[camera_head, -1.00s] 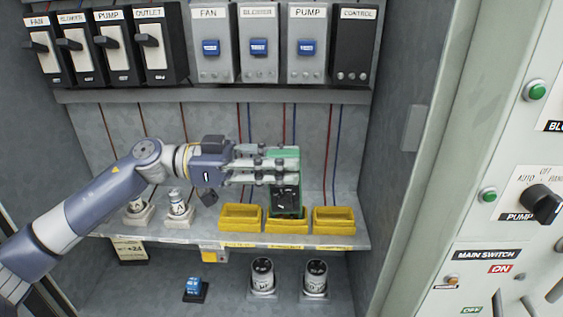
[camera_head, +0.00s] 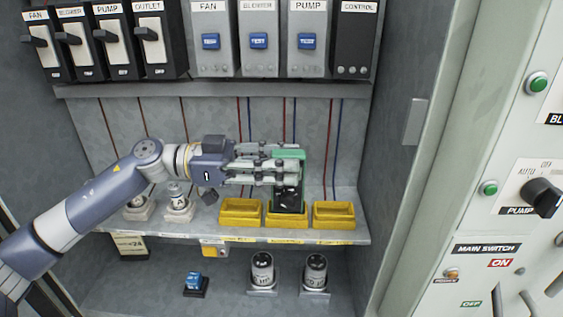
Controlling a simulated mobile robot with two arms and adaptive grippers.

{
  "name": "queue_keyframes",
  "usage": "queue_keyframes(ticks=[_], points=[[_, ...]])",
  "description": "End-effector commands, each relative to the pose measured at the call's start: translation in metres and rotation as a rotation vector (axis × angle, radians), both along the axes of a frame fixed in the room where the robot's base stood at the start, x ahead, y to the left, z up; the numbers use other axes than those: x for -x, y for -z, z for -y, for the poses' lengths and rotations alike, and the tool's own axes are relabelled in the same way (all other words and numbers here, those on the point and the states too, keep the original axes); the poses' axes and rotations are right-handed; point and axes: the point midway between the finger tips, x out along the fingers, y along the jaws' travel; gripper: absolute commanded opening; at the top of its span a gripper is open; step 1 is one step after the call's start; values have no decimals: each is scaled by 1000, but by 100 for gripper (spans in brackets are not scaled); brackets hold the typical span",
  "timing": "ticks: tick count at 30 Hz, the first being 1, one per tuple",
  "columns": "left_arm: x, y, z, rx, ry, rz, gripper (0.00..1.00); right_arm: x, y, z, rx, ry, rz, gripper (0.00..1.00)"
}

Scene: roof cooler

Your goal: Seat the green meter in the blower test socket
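The green meter (camera_head: 290,196) has a green case and a dark front. It stands roughly upright at the middle of three yellow sockets, with its lower end at the socket's (camera_head: 273,221) opening. I cannot tell whether it is fully down in it. The small labels below the sockets are not readable. My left gripper (camera_head: 290,166) comes in from the left with its fingers across the upper part of the meter and appears shut on it. The fingers hide part of the meter's face. My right gripper is not in view.
Yellow sockets flank the middle one, at left (camera_head: 240,222) and right (camera_head: 333,223). Grey FAN, BLOWER and PUMP boxes (camera_head: 258,62) hang above. The cabinet's wall stands at right.

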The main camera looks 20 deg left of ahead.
Motion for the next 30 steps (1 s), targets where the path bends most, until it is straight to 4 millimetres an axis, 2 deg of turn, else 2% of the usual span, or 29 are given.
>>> queue_keyframes(ticks=[10,14,24,30], points=[[0,1,0,-2,1,-3,46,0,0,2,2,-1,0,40],[0,-6,0,-2,1,0,46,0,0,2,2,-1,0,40],[0,-63,0,-2,0,5,46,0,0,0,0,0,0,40],[0,-89,0,-2,1,3,46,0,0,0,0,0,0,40]])
